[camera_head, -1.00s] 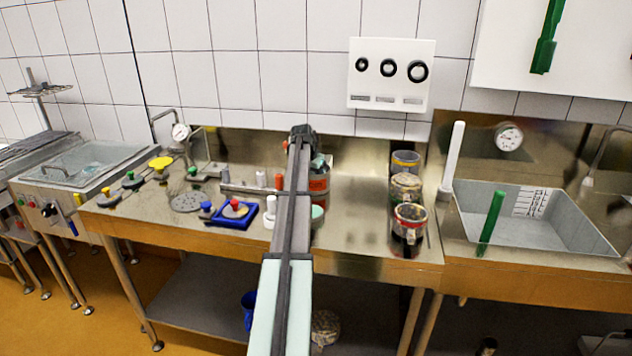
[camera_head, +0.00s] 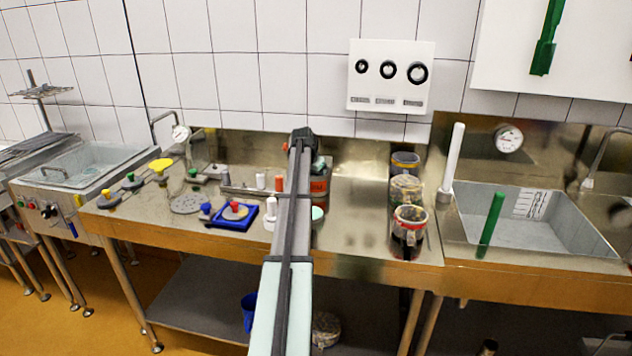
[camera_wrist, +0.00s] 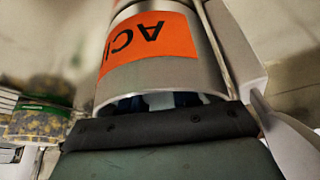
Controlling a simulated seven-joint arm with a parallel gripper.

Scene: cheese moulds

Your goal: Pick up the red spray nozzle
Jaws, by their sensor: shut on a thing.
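A small red piece, which I take to be the red spray nozzle (camera_head: 286,147), shows at the left side of my gripper (camera_head: 303,143) in the head view. My gripper is shut on it; my arm hides most of the nozzle and the jaws. Just behind and right of my arm stands a container with an orange-red label (camera_head: 320,186). In the wrist view, a silver cylinder with an orange label (camera_wrist: 155,45) reading "ACI" fills the middle, very close to my gripper. I cannot tell from these views whether the nozzle is still joined to the container.
Several jars (camera_head: 408,222) stand to the right on the steel bench (camera_head: 355,225). A blue tray (camera_head: 256,221) and small coloured knobs lie to the left. A pale green-topped piece (camera_head: 317,213) is beside my arm. A sink (camera_head: 590,240) is at the far right.

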